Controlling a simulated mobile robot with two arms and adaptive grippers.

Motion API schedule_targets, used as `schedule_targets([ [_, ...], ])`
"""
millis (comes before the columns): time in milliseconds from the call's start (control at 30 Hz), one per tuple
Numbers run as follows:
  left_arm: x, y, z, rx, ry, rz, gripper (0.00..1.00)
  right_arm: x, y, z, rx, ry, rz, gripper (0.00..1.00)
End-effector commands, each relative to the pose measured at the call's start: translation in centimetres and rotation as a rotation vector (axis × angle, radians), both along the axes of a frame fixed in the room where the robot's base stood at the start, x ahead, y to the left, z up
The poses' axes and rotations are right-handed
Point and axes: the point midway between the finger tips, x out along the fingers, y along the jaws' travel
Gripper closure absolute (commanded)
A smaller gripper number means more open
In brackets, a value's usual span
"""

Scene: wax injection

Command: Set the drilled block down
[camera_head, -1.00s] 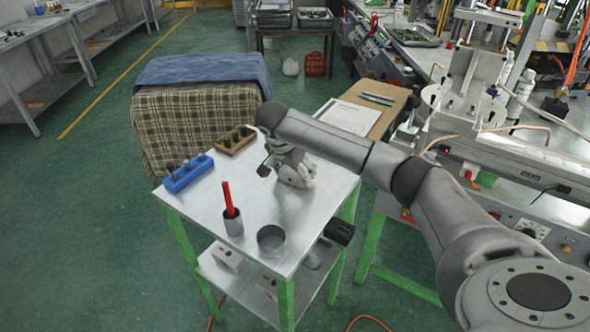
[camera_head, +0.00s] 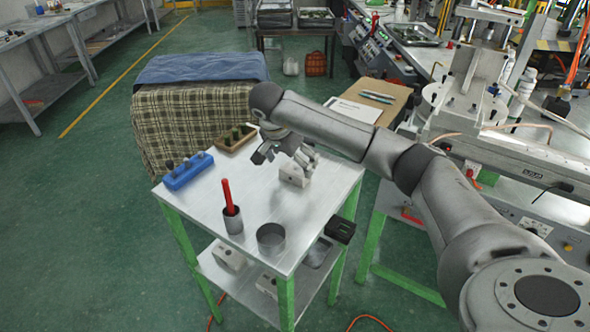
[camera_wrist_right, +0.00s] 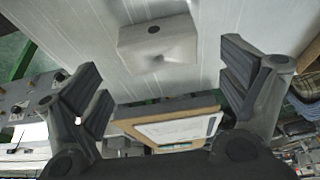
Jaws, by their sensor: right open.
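The drilled block (camera_head: 294,175) is a small pale grey block standing on the metal table (camera_head: 270,208), right of the table's middle. In the right wrist view the drilled block (camera_wrist_right: 158,43) shows a dark hole in its upper face and a smaller mark on its side. My right gripper (camera_head: 287,160) is just above and behind the block in the head view. In the wrist view its fingers (camera_wrist_right: 165,85) are spread wide, with the block beyond them and not between them. My left gripper is not in view.
On the table stand a blue holder (camera_head: 188,171), a wooden tray (camera_head: 236,138), a cup with a red stick (camera_head: 232,215) and a grey metal ring or bowl (camera_head: 271,238). More pale blocks (camera_head: 228,258) lie on the lower shelf.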

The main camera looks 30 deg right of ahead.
Motion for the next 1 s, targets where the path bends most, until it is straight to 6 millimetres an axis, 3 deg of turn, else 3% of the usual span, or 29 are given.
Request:
schedule_targets([
  [200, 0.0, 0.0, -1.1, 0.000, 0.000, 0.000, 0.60, -0.6, 1.7, 4.3, 0.000, -0.003, 0.001, 0.07],
  [400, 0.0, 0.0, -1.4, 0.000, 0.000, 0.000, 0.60, -1.1, 2.5, 6.5, -0.001, -0.001, 0.001, 0.07],
  [1000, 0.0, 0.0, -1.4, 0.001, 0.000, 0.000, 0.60, -1.2, 2.7, 7.1, -0.001, 0.001, 0.001, 0.07],
])
